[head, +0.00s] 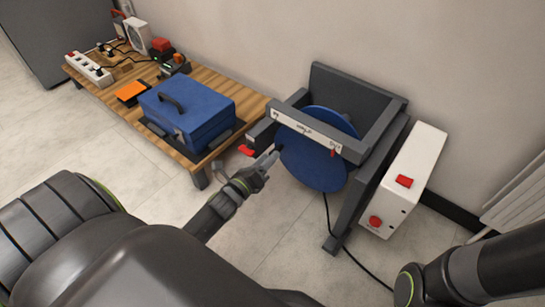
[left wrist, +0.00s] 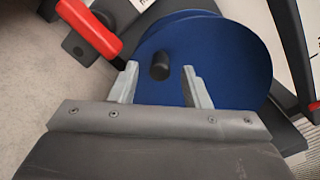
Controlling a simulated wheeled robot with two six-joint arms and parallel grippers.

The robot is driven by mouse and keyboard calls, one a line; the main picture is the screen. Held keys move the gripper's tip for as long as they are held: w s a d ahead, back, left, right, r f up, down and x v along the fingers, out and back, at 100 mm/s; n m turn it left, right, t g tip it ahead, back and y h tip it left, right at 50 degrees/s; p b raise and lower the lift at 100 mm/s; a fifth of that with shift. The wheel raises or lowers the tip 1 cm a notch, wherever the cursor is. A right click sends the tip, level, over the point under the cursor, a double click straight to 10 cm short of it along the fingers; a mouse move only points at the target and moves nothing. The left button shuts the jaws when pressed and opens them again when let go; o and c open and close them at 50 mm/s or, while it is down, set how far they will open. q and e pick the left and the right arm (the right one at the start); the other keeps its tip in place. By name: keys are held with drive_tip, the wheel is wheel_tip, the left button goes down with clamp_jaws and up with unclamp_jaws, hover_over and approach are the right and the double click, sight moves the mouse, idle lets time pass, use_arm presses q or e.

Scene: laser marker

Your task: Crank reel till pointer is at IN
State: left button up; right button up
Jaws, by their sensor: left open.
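The blue reel (head: 312,165) sits in a dark grey frame, with a white label strip (head: 305,130) across its top. A small red pointer (head: 334,152) is near the strip's right end; the lettering is too small to read surely. My left gripper (head: 270,160) is at the reel's left edge. In the left wrist view, its open fingers (left wrist: 160,84) stand on either side of the black crank knob (left wrist: 160,66), which projects from the blue reel disc (left wrist: 225,50). A gap shows between the knob and each finger. My right gripper is out of view.
A red lever (head: 246,150) sticks out left of the frame, close to my left gripper; it shows in the left wrist view (left wrist: 88,28). A blue toolbox (head: 190,110) is on a low wooden table. A white box with red buttons (head: 410,180) stands right. A cable crosses the floor.

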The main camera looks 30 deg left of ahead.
use_arm(q)
drive_tip(key=shift+w, duration=1.55)
clamp_jaws()
